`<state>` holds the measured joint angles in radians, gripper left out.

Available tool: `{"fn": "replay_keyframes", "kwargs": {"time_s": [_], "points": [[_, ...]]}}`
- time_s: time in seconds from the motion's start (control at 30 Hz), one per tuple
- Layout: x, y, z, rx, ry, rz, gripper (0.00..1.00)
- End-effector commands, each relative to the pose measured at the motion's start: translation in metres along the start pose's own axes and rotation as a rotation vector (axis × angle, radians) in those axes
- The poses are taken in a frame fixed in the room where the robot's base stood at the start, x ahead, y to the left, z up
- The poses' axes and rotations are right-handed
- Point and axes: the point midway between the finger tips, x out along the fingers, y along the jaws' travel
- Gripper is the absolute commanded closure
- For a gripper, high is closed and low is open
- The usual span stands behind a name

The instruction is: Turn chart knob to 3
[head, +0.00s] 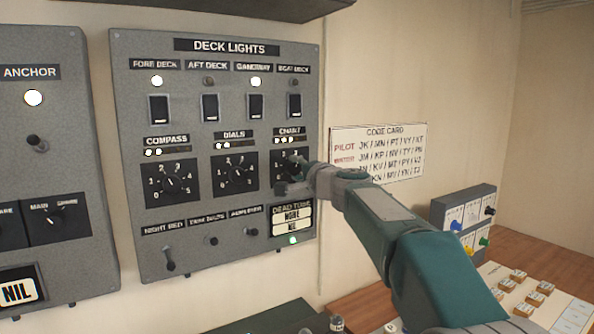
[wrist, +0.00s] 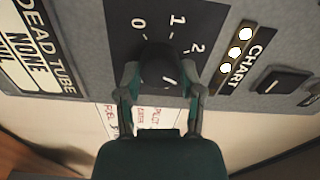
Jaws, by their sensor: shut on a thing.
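The chart knob (wrist: 160,62) is a dark round knob on a black dial plate (wrist: 118,14) marked 0, 1 and 2 in the wrist view; the other marks are hidden. My gripper (wrist: 162,82) is shut on it, one finger on each side. A short pale line shows on the knob between the fingers, but I cannot tell which number it points to. In the head view my gripper (head: 297,172) covers most of the chart dial (head: 282,160). The CHART label (wrist: 240,68) has three lit lamps (wrist: 234,50) beside it.
The grey DECK LIGHTS panel (head: 190,120) also carries the compass knob (head: 172,184), the dials knob (head: 236,179), several rocker switches above and toggles below.

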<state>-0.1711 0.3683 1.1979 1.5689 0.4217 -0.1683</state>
Motion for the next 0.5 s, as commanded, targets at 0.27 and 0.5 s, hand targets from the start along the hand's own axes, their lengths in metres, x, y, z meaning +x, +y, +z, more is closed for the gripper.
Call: {"fn": "replay_keyframes", "kwargs": {"time_s": [0.27, 0.5], "points": [[0.0023, 0.0071, 0.0032, -0.003, -0.010, 0.011, 0.98], [0.0023, 0.0072, 0.0028, -0.002, -0.008, 0.011, 0.16]]}}
